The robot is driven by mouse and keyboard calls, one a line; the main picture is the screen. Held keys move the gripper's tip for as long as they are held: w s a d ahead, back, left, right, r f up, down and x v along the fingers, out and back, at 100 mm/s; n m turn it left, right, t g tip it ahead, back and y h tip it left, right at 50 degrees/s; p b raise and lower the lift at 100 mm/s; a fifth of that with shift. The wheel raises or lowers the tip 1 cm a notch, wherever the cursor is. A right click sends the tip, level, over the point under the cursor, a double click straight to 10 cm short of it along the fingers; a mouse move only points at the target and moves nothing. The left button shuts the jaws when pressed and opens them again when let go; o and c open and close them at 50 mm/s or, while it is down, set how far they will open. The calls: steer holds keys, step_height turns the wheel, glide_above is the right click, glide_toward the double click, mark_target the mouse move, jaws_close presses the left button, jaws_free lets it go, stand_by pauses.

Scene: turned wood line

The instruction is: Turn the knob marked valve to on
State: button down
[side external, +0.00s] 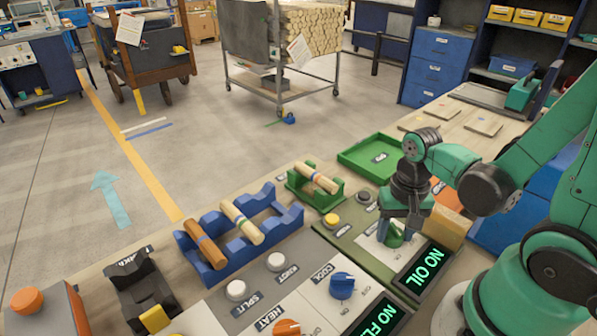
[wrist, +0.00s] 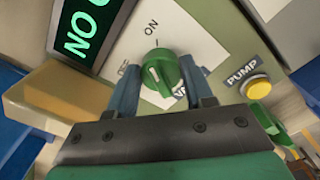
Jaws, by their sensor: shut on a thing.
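The green knob (wrist: 160,72) sits on a white plate in the wrist view, with ON printed beyond it and a second, unclear mark to its left. Its white pointer line lies left of the ON tick, but its exact angle is hard to read. My gripper (wrist: 161,80) is shut on the knob, one blue finger on each side. In the side view my gripper (side external: 391,236) points down over the green panel and hides most of the knob.
A display (side external: 423,269) reading NO OIL stands beside the knob. A yellow PUMP button (wrist: 258,88) is close to the right finger. A tan block (wrist: 65,98) lies at left. A blue knob (side external: 342,285), an orange knob (side external: 287,328) and a blue rack (side external: 270,207) with turned pieces are nearby.

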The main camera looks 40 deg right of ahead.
mark_target(396, 229)
steer(key=shift+m, duration=1.5)
steer(key=shift+c, duration=1.7)
jaws_free()
steer(key=shift+r, duration=0.15)
steer(key=shift+r, duration=2.7)
